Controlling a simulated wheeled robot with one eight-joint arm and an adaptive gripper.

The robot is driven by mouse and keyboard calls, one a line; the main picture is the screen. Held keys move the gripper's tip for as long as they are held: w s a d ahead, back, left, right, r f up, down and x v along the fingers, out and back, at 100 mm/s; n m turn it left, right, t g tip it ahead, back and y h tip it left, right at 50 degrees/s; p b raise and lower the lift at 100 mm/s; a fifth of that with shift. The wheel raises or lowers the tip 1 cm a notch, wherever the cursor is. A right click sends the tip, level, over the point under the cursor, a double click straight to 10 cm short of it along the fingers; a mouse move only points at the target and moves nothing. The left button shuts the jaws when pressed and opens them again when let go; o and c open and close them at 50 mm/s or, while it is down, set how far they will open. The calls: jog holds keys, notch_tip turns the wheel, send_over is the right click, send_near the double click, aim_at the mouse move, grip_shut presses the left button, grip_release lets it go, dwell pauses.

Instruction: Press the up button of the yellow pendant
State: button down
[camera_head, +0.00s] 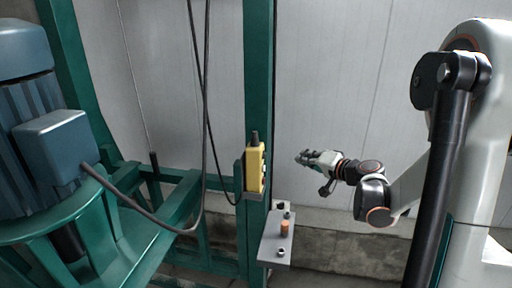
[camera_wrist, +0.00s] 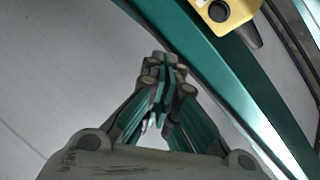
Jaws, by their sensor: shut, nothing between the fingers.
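The yellow pendant (camera_head: 254,168) hangs upright at the green post in the head view, with a dark top and its cable running up. Its buttons are too small there to tell apart.
A green post (camera_head: 257,70) stands behind the pendant. A grey shelf (camera_head: 271,249) with several small buttons or knobs sits below, right of the post. A blue-grey motor (camera_head: 62,145) on a green frame fills the left. Black cables hang near the pendant.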

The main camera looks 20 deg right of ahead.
aim_at(264, 155)
jog(key=shift+d+r, duration=0.1)
jog(key=shift+d, duration=0.05)
jog(key=w+a, duration=0.5)
jog(key=a, duration=0.2)
jog(key=shift+a, duration=0.15)
dwell(0.5)
dwell(1.3)
jog(key=shift+w+a, duration=0.2)
jog(key=shift+a, duration=0.15)
